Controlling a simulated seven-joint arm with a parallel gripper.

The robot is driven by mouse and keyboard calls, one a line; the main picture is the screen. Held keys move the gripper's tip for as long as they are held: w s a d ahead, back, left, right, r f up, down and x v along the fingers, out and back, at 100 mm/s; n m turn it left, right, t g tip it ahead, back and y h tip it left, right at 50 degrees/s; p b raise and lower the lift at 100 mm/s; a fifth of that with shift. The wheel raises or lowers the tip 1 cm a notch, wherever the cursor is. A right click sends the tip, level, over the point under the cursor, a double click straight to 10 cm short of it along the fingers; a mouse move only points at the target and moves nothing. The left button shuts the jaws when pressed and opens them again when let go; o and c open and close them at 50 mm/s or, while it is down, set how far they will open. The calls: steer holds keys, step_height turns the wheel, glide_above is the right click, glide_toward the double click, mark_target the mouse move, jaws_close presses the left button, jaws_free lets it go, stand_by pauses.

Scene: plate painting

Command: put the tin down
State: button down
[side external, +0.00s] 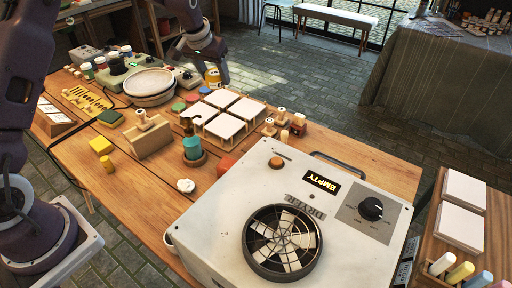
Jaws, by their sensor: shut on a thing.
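My gripper (214,74) is at the back edge of the table, beyond the round white plate and the white tiles. It is shut on a small yellow tin (212,77), which shows just left of a dark finger. The tin looks upright and at or close to the tabletop. I cannot tell whether its base touches the wood. Part of the tin is hidden by the gripper.
The round plate (149,82) on its stand is left of the tin. White tiles (221,118) and several colored paint pots lie in front. A teal bottle (192,141) and the large dryer box (290,215) are nearer. Bare wood (232,86) shows right of the tin.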

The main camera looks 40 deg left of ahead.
steer(key=w+d+m+h, duration=0.15)
steer(key=w+d, duration=0.35)
steer(key=d, duration=0.6)
steer(key=shift+m+y, duration=0.25)
steer(key=shift+m, duration=0.2)
step_height(320, 180, down, 23)
steer(key=shift+r, duration=0.2)
steer(key=shift+f, duration=0.1)
steer(key=c, duration=0.6)
jaws_free()
